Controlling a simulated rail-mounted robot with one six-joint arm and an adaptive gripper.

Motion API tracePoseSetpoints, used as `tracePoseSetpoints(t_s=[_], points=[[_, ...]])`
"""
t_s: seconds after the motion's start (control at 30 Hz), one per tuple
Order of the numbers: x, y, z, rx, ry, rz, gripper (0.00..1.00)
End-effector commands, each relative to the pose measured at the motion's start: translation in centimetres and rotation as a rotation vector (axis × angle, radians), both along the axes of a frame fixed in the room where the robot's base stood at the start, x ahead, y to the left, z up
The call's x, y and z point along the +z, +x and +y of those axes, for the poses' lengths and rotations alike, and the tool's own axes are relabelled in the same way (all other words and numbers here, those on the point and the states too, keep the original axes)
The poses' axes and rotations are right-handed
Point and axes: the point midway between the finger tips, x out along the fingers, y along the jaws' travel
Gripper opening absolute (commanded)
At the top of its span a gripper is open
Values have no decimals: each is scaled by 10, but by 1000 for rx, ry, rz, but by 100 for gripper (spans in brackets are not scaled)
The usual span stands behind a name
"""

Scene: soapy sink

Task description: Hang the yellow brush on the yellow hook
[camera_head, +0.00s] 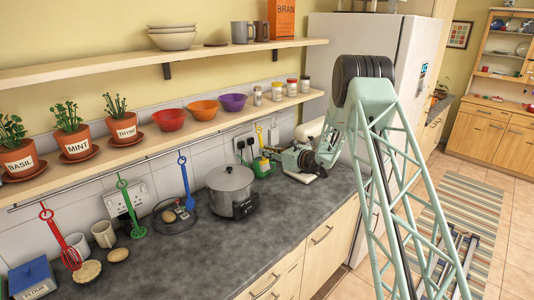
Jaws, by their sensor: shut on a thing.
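My gripper (272,151) is at the far end of the counter, reaching left toward the wall below the rail. It is small in the picture and its fingertips are hard to make out. A thin yellow upright shape, which looks like the yellow brush (260,140), is at the fingertips, close to the rail and wall. The gripper appears shut on it. I cannot make out the yellow hook separately, nor whether the brush touches it. A small green and yellow thing (262,167) is just below, partly unclear.
On the rail (160,154) hang a red whisk (62,240), a green utensil (130,208) and a blue utensil (185,185). A grey pot (230,184) stands left of my gripper. The shelf (150,148) with pots and bowls runs above. The front counter (270,240) is clear.

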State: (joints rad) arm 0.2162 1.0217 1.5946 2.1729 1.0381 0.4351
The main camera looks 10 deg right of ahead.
Motion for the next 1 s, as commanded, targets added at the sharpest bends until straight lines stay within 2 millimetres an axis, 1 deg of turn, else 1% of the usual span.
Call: tracePoseSetpoints(t_s=[0.27, 1.0], points=[[-4, 4, 3, 0, 1, -1, 0], [-5, 6, 4, 0, 1, -1, 0]])
